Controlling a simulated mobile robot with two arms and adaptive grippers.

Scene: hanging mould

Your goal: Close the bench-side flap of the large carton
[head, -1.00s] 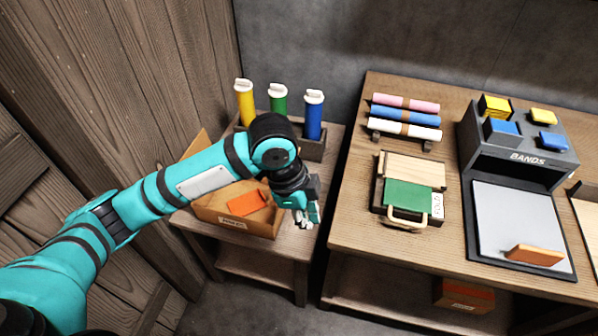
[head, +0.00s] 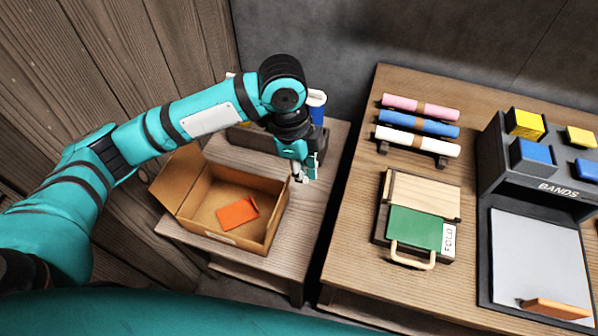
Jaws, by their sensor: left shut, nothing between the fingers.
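The open brown carton (head: 215,236) stands on the low side table, with an orange piece (head: 238,213) lying inside it. One flap (head: 178,178) stands open and tilted outward on its left side, away from the workbench. On the workbench side I see the right wall (head: 276,216); I cannot tell whether a flap hangs outside it. My left gripper (head: 300,177) is shut and empty, pointing down by the carton's back right corner. I cannot tell whether it touches the carton. My right gripper is out of view.
The workbench (head: 345,265) is to the right across a narrow gap. It holds rolls (head: 418,123), a green-fronted FOLD box (head: 415,228) and a BANDS stand (head: 540,190). A tube rack (head: 252,138) behind the carton is partly hidden by my arm. The side table's (head: 312,215) right strip is bare.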

